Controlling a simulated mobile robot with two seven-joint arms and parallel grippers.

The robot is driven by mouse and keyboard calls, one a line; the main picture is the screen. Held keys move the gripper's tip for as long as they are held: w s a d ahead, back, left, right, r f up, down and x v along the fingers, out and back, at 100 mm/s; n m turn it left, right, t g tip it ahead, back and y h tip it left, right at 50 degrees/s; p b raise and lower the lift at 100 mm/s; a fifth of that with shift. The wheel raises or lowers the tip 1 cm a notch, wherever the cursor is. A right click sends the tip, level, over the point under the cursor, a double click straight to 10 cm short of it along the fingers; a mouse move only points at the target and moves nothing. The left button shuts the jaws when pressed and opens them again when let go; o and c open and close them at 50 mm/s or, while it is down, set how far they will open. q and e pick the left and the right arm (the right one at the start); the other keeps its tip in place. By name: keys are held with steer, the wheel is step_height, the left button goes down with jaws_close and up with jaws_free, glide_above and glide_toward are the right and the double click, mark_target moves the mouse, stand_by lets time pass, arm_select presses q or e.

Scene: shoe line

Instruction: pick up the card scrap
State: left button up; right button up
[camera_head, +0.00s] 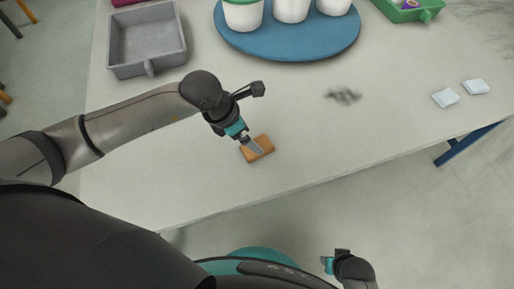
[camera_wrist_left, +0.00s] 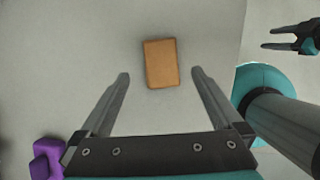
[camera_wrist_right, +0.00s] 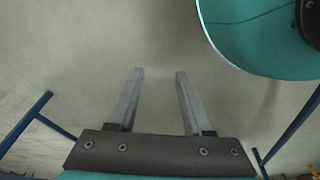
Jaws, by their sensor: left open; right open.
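The card scrap (camera_head: 260,147) is a small orange-brown rectangle lying on the pale table near its front edge. In the left wrist view the scrap (camera_wrist_left: 160,63) lies flat, ahead of and between the fingertips. My left gripper (camera_head: 250,146) is open above the scrap, and it partly covers it in the head view. The left fingers (camera_wrist_left: 160,75) stand on both sides with clear gaps and hold nothing. My right gripper (camera_wrist_right: 160,72) is open and empty over the floor, away from the table; it also shows at the bottom of the head view (camera_head: 330,262).
A grey tray (camera_head: 112,60) stands at the back left. A blue round board (camera_head: 290,46) carries white pots. A green tray (camera_head: 402,14) is at the back right. A dark smudge (camera_head: 343,96) and two pale pads (camera_head: 445,97) lie to the right. The table around the scrap is clear.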

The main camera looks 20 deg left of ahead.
mark_target(258, 143)
arm_select(q)
steer(key=shift+b+x, duration=0.95)
steer(key=shift+x, duration=1.1)
steer(key=shift+b+x, duration=0.55)
steer(key=shift+x, duration=0.7)
arm_select(e)
steer(key=w+a+r, duration=0.1)
steer(key=w+r, duration=0.2)
steer(key=r, duration=0.3)
steer(key=shift+w+a+t, duration=0.15)
steer(key=shift+a+t, duration=0.15)
steer(key=shift+a, duration=0.1)
arm_select(q)
steer(key=shift+d, duration=0.1)
steer(key=shift+f, duration=0.1)
arm_select(e)
steer(key=shift+f, duration=0.1)
arm_select(q)
steer(key=shift+c, duration=0.4)
steer(key=c, duration=1.2)
steer(key=shift+c, duration=0.2)
